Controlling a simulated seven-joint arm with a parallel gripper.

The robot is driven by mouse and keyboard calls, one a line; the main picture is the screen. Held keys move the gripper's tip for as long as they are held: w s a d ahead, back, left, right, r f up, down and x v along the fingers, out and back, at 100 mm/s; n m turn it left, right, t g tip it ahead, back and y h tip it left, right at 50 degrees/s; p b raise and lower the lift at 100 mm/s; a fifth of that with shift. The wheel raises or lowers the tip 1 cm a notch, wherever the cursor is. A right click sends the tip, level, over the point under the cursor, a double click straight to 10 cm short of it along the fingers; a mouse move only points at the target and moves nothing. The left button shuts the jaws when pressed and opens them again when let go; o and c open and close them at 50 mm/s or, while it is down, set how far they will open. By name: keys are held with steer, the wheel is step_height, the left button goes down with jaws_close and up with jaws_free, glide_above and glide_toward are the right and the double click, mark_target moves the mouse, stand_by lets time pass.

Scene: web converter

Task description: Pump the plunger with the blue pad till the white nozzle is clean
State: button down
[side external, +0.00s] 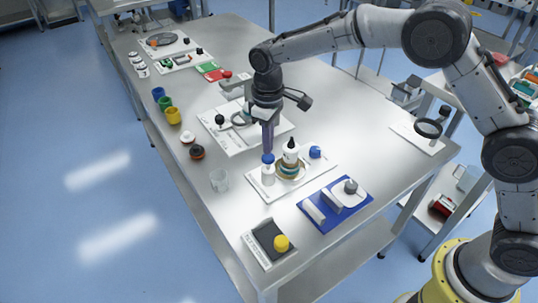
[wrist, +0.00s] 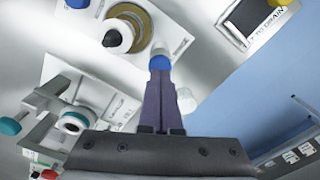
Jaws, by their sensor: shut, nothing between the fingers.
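A small white bottle (side external: 267,176) with a blue pad (side external: 268,158) on top stands upright on a white board. The blue pad (wrist: 160,63) also shows in the wrist view, with the white body just past it. My gripper (side external: 267,151) is shut and empty, pointing down right over the blue pad. Its fingertips (wrist: 160,76) overlap the pad's edge in the wrist view; I cannot tell whether they touch it. A white bottle with a black tip (side external: 290,152) stands to the right in a tan ring. I cannot clearly make out the white nozzle or its state.
A blue knob (side external: 315,152) sits on the same board. A clear cup (side external: 219,180) stands to the left. A blue tray (side external: 355,209) and a dark-padded tray with a yellow piece (side external: 281,242) lie in front. A board with a clamp stand (side external: 218,120) is behind.

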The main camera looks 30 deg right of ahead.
steer(key=shift+f, duration=1.95)
steer(key=shift+r, duration=1.95)
step_height(320, 180, up, 6)
stand_by(0.4)
